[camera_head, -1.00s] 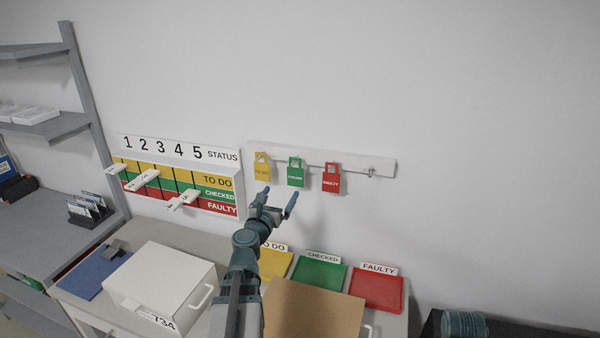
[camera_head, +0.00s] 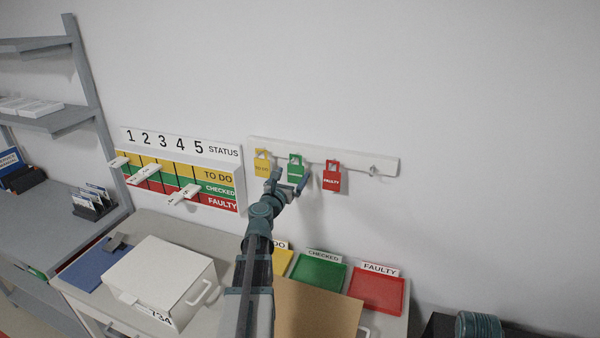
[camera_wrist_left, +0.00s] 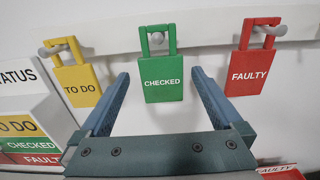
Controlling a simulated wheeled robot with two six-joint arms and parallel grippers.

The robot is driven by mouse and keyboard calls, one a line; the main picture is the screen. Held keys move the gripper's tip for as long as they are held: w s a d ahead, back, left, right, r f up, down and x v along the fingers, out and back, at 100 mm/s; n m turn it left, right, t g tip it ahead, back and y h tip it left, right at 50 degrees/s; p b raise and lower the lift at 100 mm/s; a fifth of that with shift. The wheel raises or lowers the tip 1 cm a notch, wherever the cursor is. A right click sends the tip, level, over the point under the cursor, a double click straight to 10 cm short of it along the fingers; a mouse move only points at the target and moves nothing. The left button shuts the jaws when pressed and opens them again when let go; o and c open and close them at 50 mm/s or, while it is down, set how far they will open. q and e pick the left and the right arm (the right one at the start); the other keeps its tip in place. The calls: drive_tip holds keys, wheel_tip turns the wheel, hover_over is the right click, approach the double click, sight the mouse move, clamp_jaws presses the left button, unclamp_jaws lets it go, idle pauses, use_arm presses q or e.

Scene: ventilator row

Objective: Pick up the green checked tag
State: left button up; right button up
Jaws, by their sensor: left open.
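The green checked tag (camera_head: 296,170) hangs from a peg on the white wall rail (camera_head: 385,167), between the yellow to-do tag (camera_head: 262,163) and the red faulty tag (camera_head: 332,178). In the left wrist view the green tag (camera_wrist_left: 162,77) hangs upright, centred ahead of and between the two fingers. My left gripper (camera_head: 290,186) is open and empty, just in front of and slightly below the green tag. In the wrist view its fingertips (camera_wrist_left: 160,75) stand on either side of the tag's lower part. My right gripper is not in view.
A status board (camera_head: 215,178) is on the wall at the left. Yellow, green (camera_head: 318,273) and red (camera_head: 377,293) trays stand below on the counter, near a white box (camera_head: 165,275) and a brown panel (camera_head: 315,312). The wall above the rail is clear.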

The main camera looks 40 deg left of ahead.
sight(295, 171)
use_arm(q)
drive_tip(key=x, duration=0.3)
drive_tip(key=shift+w, duration=0.3)
drive_tip(key=shift+s, duration=0.15)
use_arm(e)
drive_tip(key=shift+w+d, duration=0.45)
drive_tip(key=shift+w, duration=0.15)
use_arm(q)
drive_tip(key=shift+c, duration=1)
drive_tip(key=c, duration=1.1)
